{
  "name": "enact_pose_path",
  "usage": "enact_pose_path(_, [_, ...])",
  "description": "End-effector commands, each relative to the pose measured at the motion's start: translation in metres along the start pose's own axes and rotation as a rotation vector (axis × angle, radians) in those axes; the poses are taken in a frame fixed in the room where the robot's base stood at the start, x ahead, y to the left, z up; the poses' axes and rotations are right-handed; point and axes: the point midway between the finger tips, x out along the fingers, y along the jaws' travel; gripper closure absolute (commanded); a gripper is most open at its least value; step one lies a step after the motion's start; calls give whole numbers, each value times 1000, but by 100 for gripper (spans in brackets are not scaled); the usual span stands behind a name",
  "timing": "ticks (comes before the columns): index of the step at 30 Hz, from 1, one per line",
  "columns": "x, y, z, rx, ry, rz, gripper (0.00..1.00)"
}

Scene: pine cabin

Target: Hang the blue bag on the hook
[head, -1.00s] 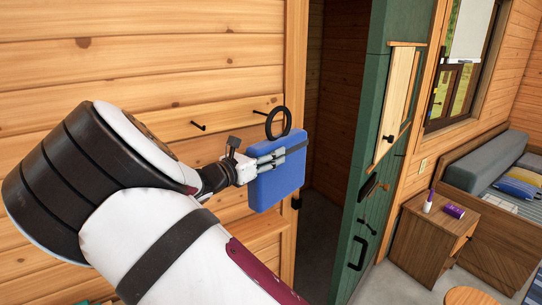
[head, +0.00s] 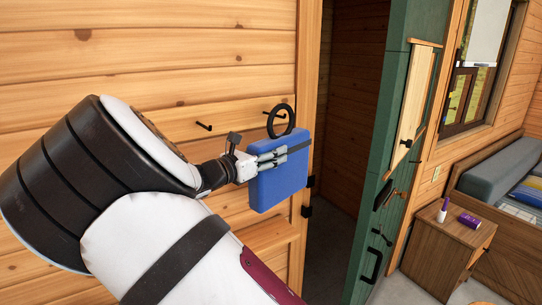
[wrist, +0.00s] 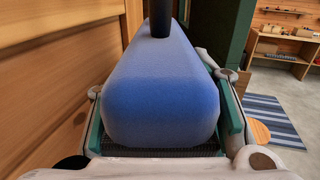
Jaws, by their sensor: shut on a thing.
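The blue bag (head: 279,187) is a boxy upright block with a dark strap across it and a black ring handle (head: 291,122) on top. My gripper (head: 280,156) is shut on its upper part and holds it up near the wall. In the wrist view, the bag (wrist: 160,105) sits between the teal-lined fingers, with the dark handle (wrist: 160,18) above it. A dark hook (head: 268,113) sticks out of the wall at the height of the ring's upper left. Its tip overlaps the ring in the picture; I cannot tell whether it passes through.
A second dark hook (head: 204,126) is on the plank wall further left. A doorway and an open green door (head: 378,200) stand just right of the bag.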

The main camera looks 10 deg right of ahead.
Motion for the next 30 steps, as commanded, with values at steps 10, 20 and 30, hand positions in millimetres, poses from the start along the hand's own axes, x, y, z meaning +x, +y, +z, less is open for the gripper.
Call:
enact_pose_path(10, [5,15,0,2,-2,-1,100])
enact_pose_path(20, [9,28,-2,0,-3,-1,100])
enact_pose_path(30, [11,36,-9,0,-2,-2,100])
